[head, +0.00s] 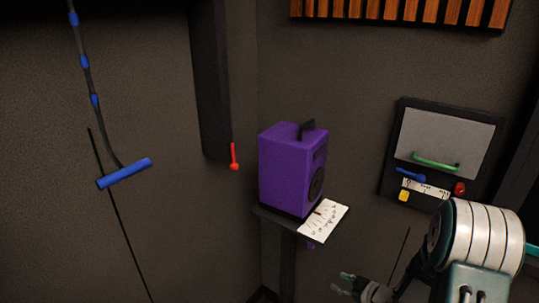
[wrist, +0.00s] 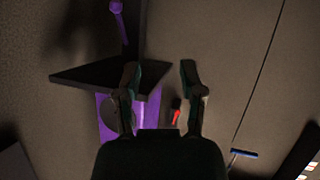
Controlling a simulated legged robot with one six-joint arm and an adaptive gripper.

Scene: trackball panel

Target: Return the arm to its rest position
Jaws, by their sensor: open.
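My gripper (head: 343,284) is low at the bottom of the head view, in front of the wall and below the panel (head: 393,152). Its two fingers are apart with nothing between them. In the wrist view my gripper (wrist: 160,72) also shows two spread, empty fingers. My arm reaches in from the lower right of the head view. The gripper is apart from the speaker stand and the panel in the head view.
A purple speaker (head: 285,172) and a paper sheet (head: 323,220) rest on a dark stand (head: 288,255). The panel carries a green handle (head: 436,161), blue lever (head: 410,174) and red knob (head: 459,189). A red lever (head: 234,158) and hanging blue bar (head: 124,173) are left.

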